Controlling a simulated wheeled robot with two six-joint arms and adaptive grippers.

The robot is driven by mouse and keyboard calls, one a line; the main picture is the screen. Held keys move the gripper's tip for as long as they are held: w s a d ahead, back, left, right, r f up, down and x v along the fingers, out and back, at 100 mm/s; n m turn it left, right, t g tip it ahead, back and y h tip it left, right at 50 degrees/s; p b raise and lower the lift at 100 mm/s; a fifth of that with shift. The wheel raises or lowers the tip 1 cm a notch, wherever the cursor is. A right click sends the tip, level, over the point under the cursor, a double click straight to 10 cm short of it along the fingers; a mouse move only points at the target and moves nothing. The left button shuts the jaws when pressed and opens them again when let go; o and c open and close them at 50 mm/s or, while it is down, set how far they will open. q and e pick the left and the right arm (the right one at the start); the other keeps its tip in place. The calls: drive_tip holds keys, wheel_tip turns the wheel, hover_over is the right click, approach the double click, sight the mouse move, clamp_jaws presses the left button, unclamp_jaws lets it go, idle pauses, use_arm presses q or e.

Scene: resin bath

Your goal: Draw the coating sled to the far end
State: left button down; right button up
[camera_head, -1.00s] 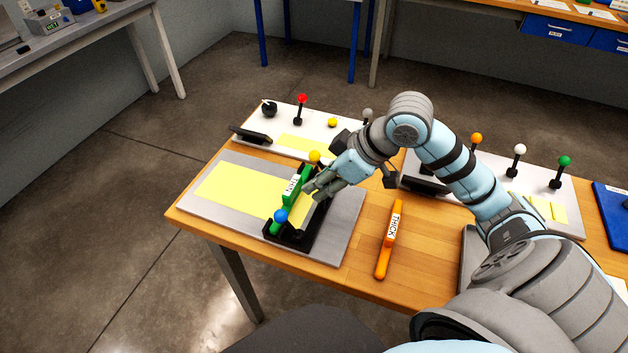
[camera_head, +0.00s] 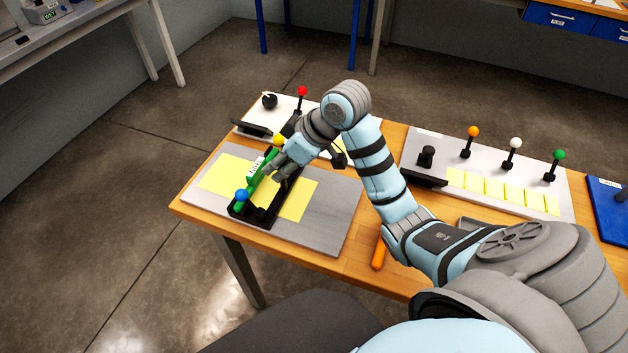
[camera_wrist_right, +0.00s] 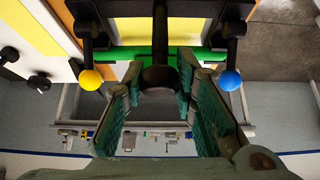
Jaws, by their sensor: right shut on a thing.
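The coating sled (camera_head: 240,210) is a black frame holding a green bar (camera_head: 255,177) with a white label. A yellow ball knob and a blue ball knob (camera_head: 241,195) sit at its two ends. It stands across a grey plate (camera_head: 335,215) with a yellow sheet (camera_head: 298,203) showing on both sides of it. My right gripper (camera_head: 271,172) reaches it from the right and is shut on its black handle. In the right wrist view the handle (camera_wrist_right: 158,76) is between the teal finger pads, in front of the green bar (camera_wrist_right: 215,54). My left gripper is not in view.
An orange bar (camera_head: 378,254) lies right of the plate, partly hidden by my arm. A white board with a red-knobbed lever (camera_head: 301,92) stands behind the plate. A grey panel (camera_head: 430,141) with orange, white and green-knobbed levers is to the right. The plate left of the sled is clear.

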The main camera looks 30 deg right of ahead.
drive_tip(key=w+a+p, duration=0.1)
drive_tip(key=w+a, duration=0.4)
drive_tip(key=w, duration=0.2)
drive_tip(key=shift+w+a, duration=0.2)
drive_tip(key=shift+w, duration=0.1)
drive_tip(key=o, duration=1)
drive_tip(key=shift+w, duration=0.1)
drive_tip(key=shift+c, duration=0.2)
drive_tip(key=shift+r, duration=0.1)
wheel_tip(320, 180, up, 7)
drive_tip(key=p, duration=0.9)
drive_tip(key=shift+a, duration=0.1)
